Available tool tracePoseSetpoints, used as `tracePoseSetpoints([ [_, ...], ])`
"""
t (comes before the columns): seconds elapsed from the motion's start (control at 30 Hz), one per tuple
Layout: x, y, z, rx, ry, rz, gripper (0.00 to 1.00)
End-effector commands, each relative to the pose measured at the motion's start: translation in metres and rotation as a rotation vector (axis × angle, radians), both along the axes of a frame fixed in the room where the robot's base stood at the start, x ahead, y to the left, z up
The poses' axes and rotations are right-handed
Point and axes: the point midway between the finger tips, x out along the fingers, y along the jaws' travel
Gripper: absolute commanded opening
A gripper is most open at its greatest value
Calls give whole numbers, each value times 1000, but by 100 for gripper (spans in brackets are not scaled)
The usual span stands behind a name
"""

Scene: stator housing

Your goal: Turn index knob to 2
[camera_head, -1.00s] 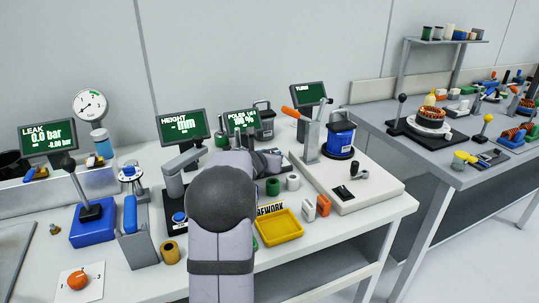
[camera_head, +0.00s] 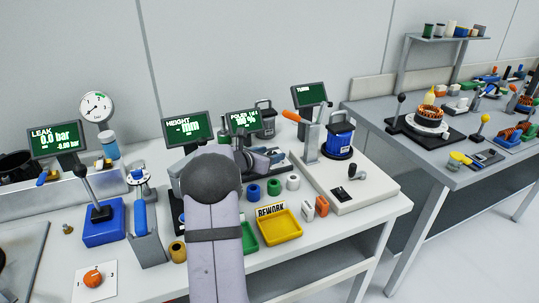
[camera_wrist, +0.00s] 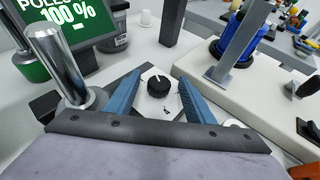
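A black round knob (camera_wrist: 158,86) with a white pointer line sits on a small white plate in the wrist view. The line points roughly toward the top of the picture. A dark mark on the plate below it is too small to read. My gripper (camera_wrist: 159,77) is open, with one blue finger on each side of the knob. Contact between fingers and knob cannot be told. In the head view my arm hides this spot. An orange knob (camera_head: 94,278) sits on a white plate with small number marks at the lower left of the bench.
A metal post (camera_wrist: 76,82) stands close left of my gripper, and a pale raised base (camera_wrist: 236,82) lies to its right. The yellow rework tray (camera_head: 281,228) is in front. A blue container (camera_head: 340,138) and an orange-handled lever (camera_head: 295,117) stand at the right.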

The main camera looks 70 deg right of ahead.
Motion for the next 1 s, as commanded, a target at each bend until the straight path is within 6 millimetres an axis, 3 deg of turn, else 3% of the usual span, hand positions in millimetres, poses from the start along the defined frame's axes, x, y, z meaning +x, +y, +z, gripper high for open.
tracePoseSetpoints([
  [0.47,-1,-1,-4,1,-2,38,50],
  [0.97,-7,1,-9,3,2,277,50],
  [1.0,-5,10,2,2,1,278,50],
])
